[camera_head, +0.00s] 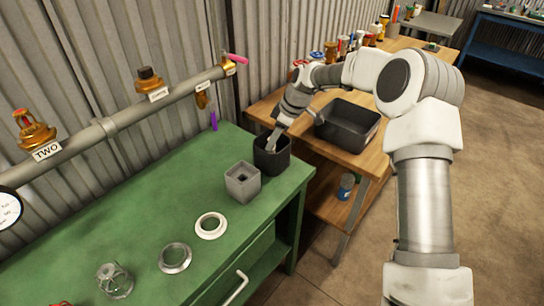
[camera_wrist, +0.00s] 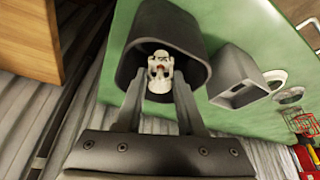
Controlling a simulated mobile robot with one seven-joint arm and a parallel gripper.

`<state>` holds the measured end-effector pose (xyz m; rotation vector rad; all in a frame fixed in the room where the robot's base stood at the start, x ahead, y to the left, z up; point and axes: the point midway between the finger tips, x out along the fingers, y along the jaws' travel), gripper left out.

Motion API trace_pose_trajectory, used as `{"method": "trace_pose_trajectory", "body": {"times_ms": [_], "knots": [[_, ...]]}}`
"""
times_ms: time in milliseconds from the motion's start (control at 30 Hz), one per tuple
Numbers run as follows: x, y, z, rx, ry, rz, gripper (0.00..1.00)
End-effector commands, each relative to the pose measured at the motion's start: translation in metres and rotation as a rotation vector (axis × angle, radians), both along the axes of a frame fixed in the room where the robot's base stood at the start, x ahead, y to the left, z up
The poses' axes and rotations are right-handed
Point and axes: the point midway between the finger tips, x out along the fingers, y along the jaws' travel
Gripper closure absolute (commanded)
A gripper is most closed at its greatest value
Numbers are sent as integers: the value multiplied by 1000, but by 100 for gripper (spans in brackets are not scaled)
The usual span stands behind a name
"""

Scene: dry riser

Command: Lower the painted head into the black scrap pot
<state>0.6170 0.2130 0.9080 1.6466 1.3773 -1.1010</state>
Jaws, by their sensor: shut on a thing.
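The black scrap pot (camera_head: 268,160) stands on the green bench near its right end. In the wrist view, the pot (camera_wrist: 175,22) has its open mouth facing me. The white painted head (camera_wrist: 160,70), with a small reddish spot, is held between my fingertips, within the outline of the pot's mouth. My gripper (camera_wrist: 159,85) is shut on it. In the head view, my gripper (camera_head: 272,142) points down into the pot mouth, and the painted head is hidden there. I cannot tell whether the head touches the pot's bottom.
A grey square block (camera_head: 242,182) with a hole stands close to the pot. A white ring (camera_head: 211,226), a metal ring (camera_head: 175,258) and a clear caged item (camera_head: 114,280) lie farther along the bench. A dark tray (camera_head: 348,126) sits on the wooden table. A pipe with valves (camera_head: 110,125) runs along the wall.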

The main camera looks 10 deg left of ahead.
Motion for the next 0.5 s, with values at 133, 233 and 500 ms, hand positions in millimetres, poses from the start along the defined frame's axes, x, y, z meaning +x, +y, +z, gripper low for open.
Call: {"method": "trace_pose_trajectory", "body": {"times_ms": [133,233,500], "knots": [[0,0,0,0,0,0,100],[0,0,0,0,0,0,100],[0,0,-4,0,0,0,100]]}}
